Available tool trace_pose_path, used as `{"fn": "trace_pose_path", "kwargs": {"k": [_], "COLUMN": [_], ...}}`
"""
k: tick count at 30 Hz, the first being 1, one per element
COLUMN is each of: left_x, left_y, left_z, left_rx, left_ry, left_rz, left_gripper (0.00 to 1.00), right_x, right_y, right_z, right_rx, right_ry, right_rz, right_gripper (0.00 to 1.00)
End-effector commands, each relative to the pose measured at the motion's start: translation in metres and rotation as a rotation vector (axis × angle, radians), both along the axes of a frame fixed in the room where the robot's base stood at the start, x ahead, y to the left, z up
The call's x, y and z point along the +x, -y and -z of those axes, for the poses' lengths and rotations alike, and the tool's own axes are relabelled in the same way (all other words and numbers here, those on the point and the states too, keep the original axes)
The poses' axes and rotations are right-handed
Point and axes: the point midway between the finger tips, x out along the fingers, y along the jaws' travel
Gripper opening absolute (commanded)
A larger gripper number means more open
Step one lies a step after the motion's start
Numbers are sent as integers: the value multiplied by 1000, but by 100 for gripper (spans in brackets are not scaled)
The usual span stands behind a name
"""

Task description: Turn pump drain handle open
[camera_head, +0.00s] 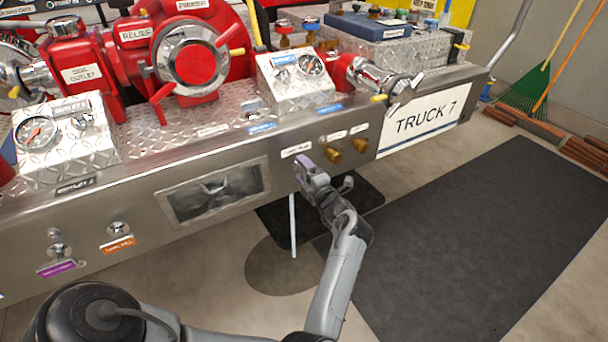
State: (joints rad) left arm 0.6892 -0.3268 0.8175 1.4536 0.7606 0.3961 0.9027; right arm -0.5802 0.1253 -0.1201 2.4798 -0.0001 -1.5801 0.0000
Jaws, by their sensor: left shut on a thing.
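The steel bumper front (350,135) carries a small white label (297,150) just above my left gripper. My left gripper (308,172) is against the bumper face below that label, shut on a small part that it mostly hides. This is where the drain handle appears to be, but its shape and angle cannot be made out. A thin pale vertical streak (293,226) runs from below the gripper down to the floor; I cannot tell whether it is water or a rod. My right gripper is not in view.
Two brass knobs (333,155) stick out right of the gripper. A recessed opening (212,190) lies to its left. Red valves (190,55) and gauge boxes (296,82) stand on top. A dark mat (470,235) covers the clear floor at right.

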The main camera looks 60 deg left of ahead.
Motion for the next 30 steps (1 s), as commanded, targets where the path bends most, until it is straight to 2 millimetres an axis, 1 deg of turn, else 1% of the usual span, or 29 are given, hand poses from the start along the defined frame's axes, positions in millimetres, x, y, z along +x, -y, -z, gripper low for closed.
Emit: {"fn": "trace_pose_path", "kwargs": {"k": [7, 20, 21, 26, 30], "left_x": [-2, -2, -2, -1, -1], "left_y": [-1, -1, -1, -1, -1], "left_z": [-1, -1, -1, -1, 0], "left_rx": [2, 0, 0, -1, -2], "left_ry": [65, 76, 76, 75, 73], "left_rz": [-5, -4, -4, -3, -2], "left_gripper": [38, 38, 70, 94, 94], "right_x": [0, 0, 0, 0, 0], "right_y": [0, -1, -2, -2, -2], "right_z": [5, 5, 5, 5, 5], "right_rx": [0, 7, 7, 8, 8], "right_ry": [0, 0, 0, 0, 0], "right_rz": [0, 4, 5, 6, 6], "right_gripper": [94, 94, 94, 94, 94]}}
